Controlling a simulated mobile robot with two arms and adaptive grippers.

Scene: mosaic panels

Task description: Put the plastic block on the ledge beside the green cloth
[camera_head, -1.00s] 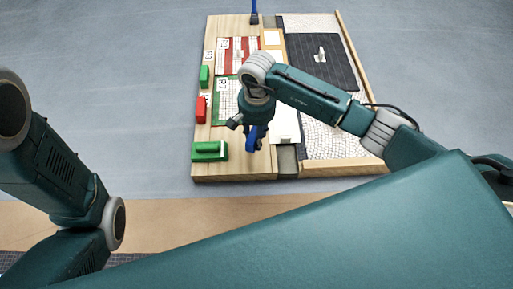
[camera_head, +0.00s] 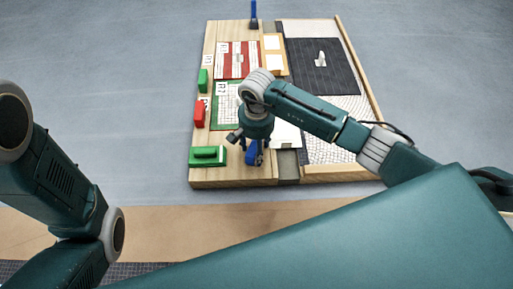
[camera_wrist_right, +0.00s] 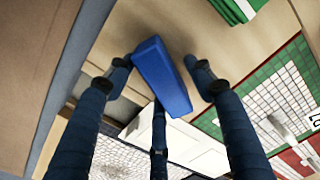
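The blue plastic block (camera_head: 251,155) is at the front of the wooden board, right of the green block. In the right wrist view the blue block (camera_wrist_right: 162,77) lies between the spread fingers of my right gripper (camera_wrist_right: 161,70). A gap shows beside the right finger; the left fingertip is close to it. Whether it rests on the wood is unclear. A green-bordered grid panel (camera_head: 225,119), seemingly the green cloth, lies behind it. The pale wooden ledge (camera_head: 234,173) runs along the board's left and front. My left gripper is out of view.
A green block (camera_head: 208,157), a red block (camera_head: 199,114) and another green block (camera_head: 203,81) stand along the left ledge. A red-striped panel (camera_head: 237,60) lies behind. A dark mat (camera_head: 320,80) is at the right. Grey floor surrounds the board.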

